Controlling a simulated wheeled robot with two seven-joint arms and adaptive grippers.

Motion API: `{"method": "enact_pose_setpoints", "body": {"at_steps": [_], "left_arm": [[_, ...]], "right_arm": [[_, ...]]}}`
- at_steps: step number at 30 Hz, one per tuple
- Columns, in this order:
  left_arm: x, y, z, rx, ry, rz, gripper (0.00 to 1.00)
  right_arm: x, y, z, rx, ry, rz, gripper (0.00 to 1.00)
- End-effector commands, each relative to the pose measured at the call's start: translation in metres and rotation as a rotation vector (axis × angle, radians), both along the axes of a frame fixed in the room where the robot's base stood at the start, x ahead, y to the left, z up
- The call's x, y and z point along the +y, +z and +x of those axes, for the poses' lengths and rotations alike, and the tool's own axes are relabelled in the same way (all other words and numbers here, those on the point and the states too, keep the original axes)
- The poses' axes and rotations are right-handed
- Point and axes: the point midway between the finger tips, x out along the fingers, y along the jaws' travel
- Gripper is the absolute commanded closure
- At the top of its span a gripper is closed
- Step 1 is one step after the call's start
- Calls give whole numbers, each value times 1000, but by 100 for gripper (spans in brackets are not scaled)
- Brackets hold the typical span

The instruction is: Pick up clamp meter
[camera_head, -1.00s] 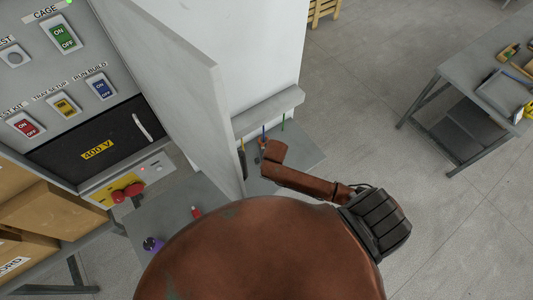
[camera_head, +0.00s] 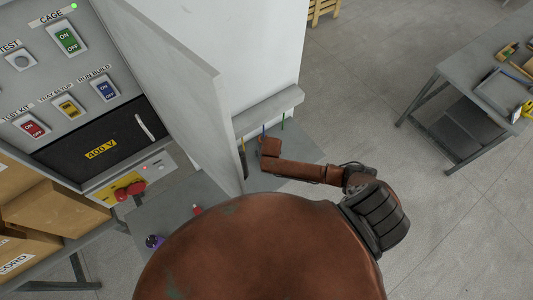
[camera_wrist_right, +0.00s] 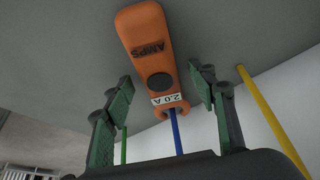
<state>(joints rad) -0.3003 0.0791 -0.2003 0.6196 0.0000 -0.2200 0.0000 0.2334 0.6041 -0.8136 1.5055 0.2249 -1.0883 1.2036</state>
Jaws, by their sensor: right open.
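The clamp meter (camera_wrist_right: 150,50) is orange, marked AMPS, with a dark round button and a white label reading 2.0 A. In the right wrist view it lies ahead of the gripper, its label end nearest me, at a blue rod (camera_wrist_right: 175,132). My right gripper (camera_wrist_right: 161,82) is open, its green pads to either side of the label end, with gaps on both sides. In the head view my brown right arm reaches the small grey shelf; its gripper and the meter cannot be made out there. My left gripper is not in view.
Blue, green (camera_wrist_right: 124,145) and yellow (camera_wrist_right: 272,118) rods stand near the meter. A grey upright panel (camera_head: 190,85) borders the shelf (camera_head: 290,160) on the left. A control cabinet (camera_head: 85,120) stands left; a workbench (camera_head: 455,65) stands at right, across open floor.

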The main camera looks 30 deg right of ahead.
Motion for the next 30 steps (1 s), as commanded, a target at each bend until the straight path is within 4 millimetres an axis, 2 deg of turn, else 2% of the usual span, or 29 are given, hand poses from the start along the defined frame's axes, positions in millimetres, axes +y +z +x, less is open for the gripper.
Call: {"method": "enact_pose_setpoints", "body": {"at_steps": [6, 27, 30], "left_arm": [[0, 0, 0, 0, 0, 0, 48], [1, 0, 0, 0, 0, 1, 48], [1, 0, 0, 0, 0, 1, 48]], "right_arm": [[0, 0, 0, 0, 0, 1, 48], [0, 0, 0, 0, 0, 0, 97], [0, 1, 1, -1, 0, 1, 99]]}}
